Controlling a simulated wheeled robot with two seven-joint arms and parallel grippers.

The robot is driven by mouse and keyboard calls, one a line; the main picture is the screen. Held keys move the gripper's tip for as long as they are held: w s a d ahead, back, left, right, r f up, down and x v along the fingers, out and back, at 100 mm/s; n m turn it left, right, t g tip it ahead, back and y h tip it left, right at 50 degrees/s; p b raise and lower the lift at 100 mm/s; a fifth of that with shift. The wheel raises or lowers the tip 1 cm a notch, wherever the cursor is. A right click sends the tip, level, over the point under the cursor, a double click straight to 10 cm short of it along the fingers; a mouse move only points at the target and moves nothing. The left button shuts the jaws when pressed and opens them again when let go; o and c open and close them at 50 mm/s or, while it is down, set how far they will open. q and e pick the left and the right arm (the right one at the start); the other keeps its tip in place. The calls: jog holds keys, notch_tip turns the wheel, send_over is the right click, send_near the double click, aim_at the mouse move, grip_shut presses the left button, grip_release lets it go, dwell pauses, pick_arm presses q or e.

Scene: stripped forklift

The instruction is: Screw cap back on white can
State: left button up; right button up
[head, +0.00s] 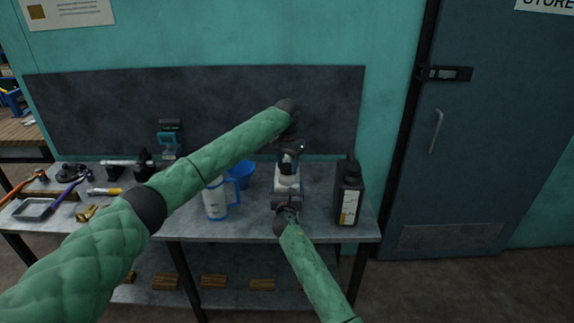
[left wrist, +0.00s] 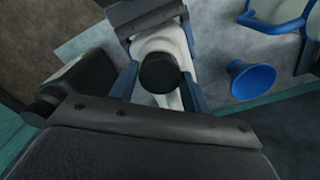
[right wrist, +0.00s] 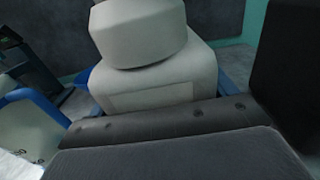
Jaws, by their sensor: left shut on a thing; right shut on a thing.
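The white can (head: 287,183) stands upright near the front right of the grey workbench; its body fills the right wrist view (right wrist: 150,75). My right gripper (head: 287,193) is shut on the can's lower body from the front, with a blue finger on each side. My left gripper (head: 291,158) reaches down from above and is shut on the black cap (left wrist: 160,72). The cap is over the can's top, roughly in line with it in the left wrist view. Whether it touches the neck or sits on the thread cannot be told. The right wrist view cuts off the can's top.
A black bottle (head: 348,195) stands close to the right of the can. A white and blue jug (head: 216,200) and a blue funnel-like cup (head: 241,172) stand to the left. Tools and a tray (head: 35,209) lie farther left. A dark backboard (head: 90,110) rises behind the bench.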

pick_arm(q)
jog(key=m, duration=0.5)
jog(key=shift+m, duration=0.4)
jog(key=m, duration=0.5)
jog(key=shift+a+m, duration=0.1)
jog(key=shift+m, duration=0.2)
jog(key=m, duration=0.5)
jog(key=shift+m, duration=0.3)
jog(key=m, duration=0.6)
jog(key=o, duration=1.2)
jog(key=shift+c, duration=0.2)
notch_tip(320, 180, up, 12)
